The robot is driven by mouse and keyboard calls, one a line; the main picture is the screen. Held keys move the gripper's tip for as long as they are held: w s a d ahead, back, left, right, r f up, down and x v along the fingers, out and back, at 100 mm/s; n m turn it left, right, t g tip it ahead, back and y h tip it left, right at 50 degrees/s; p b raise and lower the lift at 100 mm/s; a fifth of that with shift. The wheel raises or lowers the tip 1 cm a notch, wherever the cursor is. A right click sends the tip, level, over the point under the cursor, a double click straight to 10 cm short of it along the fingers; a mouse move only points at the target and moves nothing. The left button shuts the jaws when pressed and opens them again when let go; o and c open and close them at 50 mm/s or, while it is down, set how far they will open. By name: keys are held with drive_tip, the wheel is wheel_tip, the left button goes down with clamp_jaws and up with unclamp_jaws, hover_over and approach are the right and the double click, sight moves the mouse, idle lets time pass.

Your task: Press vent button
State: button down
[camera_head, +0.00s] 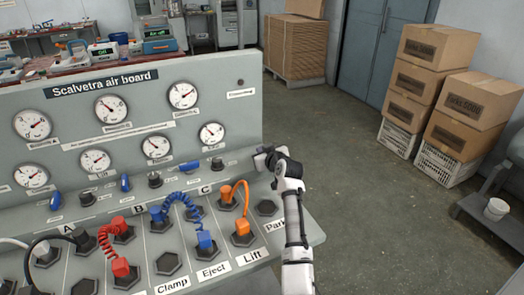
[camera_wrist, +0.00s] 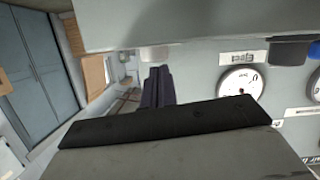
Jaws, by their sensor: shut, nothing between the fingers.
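The grey air board (camera_head: 120,82), titled "Scalvetra air board", fills the left of the head view. It has several round gauges, blue levers and dark knobs with small labels. I cannot read a vent label, so I cannot tell which control is the vent button. A dark knob (camera_head: 217,163) sits on the board just left of my gripper (camera_head: 262,160). My gripper is at the board's right end, above the socket shelf, shut and empty. In the wrist view its dark fingers (camera_wrist: 158,86) are together, with a gauge (camera_wrist: 240,84) to their right.
An empty socket (camera_head: 266,208) is near the "Park" label. Stacked cartons (camera_head: 445,85) stand at the right. The floor (camera_head: 385,225) between is clear.

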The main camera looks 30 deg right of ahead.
drive_tip(key=shift+f, duration=0.1)
wheel_tip(320, 180, down, 2)
drive_tip(key=b, duration=0.3)
drive_tip(key=shift+s, duration=0.1)
drive_tip(key=shift+f, duration=0.15)
drive_tip(key=shift+a+r+p, duration=0.1)
drive_tip(key=shift+r+p, duration=0.25)
drive_tip(key=shift+r, duration=0.05)
drive_tip(key=r, duration=0.1)
drive_tip(key=r+p, duration=0.1)
drive_tip(key=r, duration=0.1)
drive_tip(key=shift+w+a+r+p, duration=0.2)
drive_tip(key=shift+w+p, duration=0.1)
drive_tip(key=shift+p, duration=0.1)
drive_tip(key=r+b+v, duration=0.1)
drive_tip(key=b+v, duration=0.2)
drive_tip(key=v, duration=0.7)
drive_tip(key=shift+s, duration=0.1)
